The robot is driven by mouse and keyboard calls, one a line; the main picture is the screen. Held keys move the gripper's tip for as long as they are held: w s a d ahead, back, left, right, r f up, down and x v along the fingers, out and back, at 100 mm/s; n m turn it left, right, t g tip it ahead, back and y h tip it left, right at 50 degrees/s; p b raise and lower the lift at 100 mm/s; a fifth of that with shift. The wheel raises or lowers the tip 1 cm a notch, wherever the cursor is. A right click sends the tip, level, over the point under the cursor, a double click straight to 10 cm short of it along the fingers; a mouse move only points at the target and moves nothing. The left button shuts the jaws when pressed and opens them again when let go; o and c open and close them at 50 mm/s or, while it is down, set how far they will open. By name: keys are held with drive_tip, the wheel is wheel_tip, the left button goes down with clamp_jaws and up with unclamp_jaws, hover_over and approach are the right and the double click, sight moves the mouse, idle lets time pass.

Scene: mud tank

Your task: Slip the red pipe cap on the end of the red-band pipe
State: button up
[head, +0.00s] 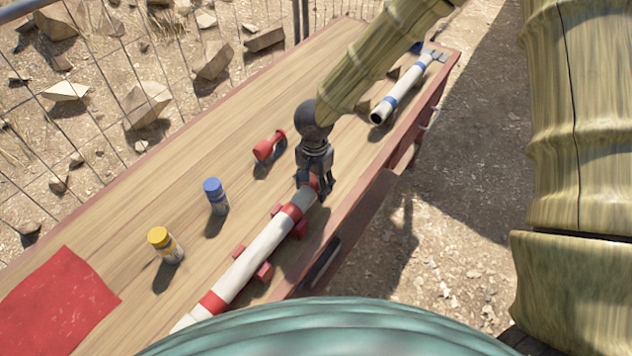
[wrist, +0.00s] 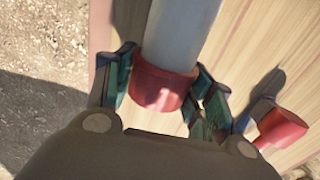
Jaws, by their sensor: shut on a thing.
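The red-band pipe (head: 250,257) is white with red bands and a grey end, and lies along the right side of the table. The red pipe cap (head: 312,182) is at its far grey end. In the wrist view the red cap (wrist: 161,88) is in line with the grey pipe end (wrist: 182,35), and its rim appears to be around the pipe. How deep the pipe sits in it is hidden. My gripper (head: 316,188) is shut on the cap from above, with a finger on each side, also in the wrist view (wrist: 160,95).
Red blocks (head: 264,271) flank the pipe. A red fitting (head: 270,147) lies near my gripper. A blue-lidded bottle (head: 215,195), a yellow-lidded bottle (head: 165,245) and a red cloth (head: 60,305) are at left. A blue-band pipe (head: 402,88) lies at the far right.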

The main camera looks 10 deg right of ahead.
drive_tip(key=shift+s+a, duration=0.85)
drive_tip(key=o, duration=0.9)
drive_tip(key=shift+r, duration=0.1)
wheel_tip(320, 180, up, 12)
drive_tip(key=shift+f, duration=0.1)
drive_tip(key=shift+f, duration=0.1)
